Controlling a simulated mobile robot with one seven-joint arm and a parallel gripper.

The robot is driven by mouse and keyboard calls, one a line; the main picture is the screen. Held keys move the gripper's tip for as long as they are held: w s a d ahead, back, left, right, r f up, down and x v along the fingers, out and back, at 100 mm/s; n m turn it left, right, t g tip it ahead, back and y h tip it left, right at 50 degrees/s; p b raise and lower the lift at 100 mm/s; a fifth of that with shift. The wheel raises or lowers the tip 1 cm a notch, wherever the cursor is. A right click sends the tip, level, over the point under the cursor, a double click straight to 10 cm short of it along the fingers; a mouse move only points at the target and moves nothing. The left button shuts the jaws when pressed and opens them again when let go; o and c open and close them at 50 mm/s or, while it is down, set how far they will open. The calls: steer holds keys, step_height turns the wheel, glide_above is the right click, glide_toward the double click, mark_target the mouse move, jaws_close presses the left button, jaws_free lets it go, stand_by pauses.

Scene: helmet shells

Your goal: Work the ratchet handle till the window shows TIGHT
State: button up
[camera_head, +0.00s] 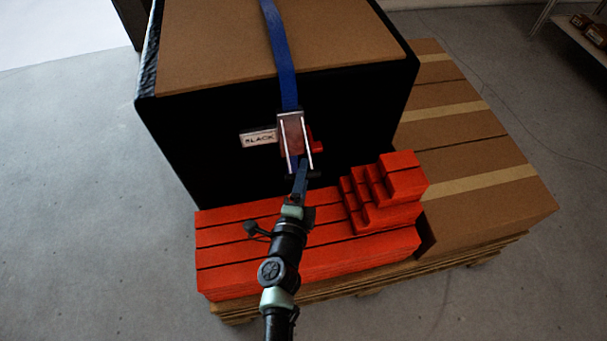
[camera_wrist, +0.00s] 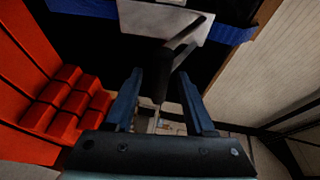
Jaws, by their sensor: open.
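The ratchet (camera_head: 293,132) sits on the front face of the black-wrapped load, on a blue strap (camera_head: 281,50). Its window (camera_head: 258,138) reads SLACK. The ratchet's pale metal handle frame points down, with a dark bar at its lower end. My gripper (camera_head: 300,170) is at that lower end and partly covers it. In the wrist view, my gripper (camera_wrist: 160,74) is open, with a dark handle bar (camera_wrist: 163,80) between its two blue fingers. Gaps show beside the bar, and I cannot tell whether either finger touches it. A pale metal plate (camera_wrist: 165,20) shows beyond the fingers.
Red stacked blocks (camera_head: 385,190) stand just right of my gripper, on long red boxes (camera_head: 245,240) below the ratchet. Brown cartons (camera_head: 470,150) lie to the right on a wooden pallet (camera_head: 240,309). The grey floor at left is clear.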

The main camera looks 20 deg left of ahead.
steer(key=shift+w, duration=0.3)
jaws_close()
stand_by(1.3)
